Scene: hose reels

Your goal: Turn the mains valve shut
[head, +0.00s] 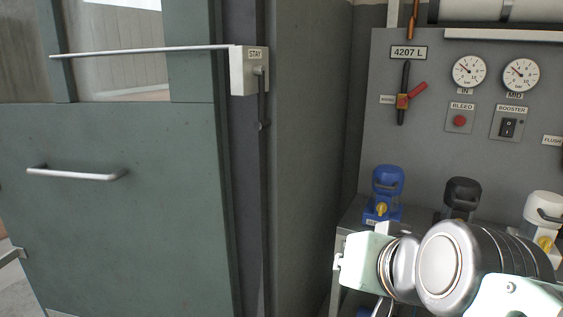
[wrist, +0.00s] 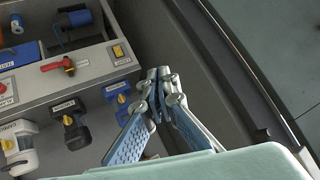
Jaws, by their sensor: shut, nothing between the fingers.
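A valve with a red handle (head: 417,90) sits on a black vertical pipe on the grey panel in the head view. Its handle slants up to the right across the pipe. The small label (head: 388,99) beside it is too small to read, so I cannot confirm it is the mains valve. A red handle (wrist: 56,65) also shows on a grey unit at the left of the wrist view; I cannot tell whether it is the same one.
Blue (head: 387,190), black (head: 461,195) and white (head: 545,212) units stand below the panel. Gauges (head: 469,71), a bleed button (head: 459,121) and a booster switch (head: 507,127) are on it. A green door (head: 110,220) with a bar stay (head: 150,51) stands left.

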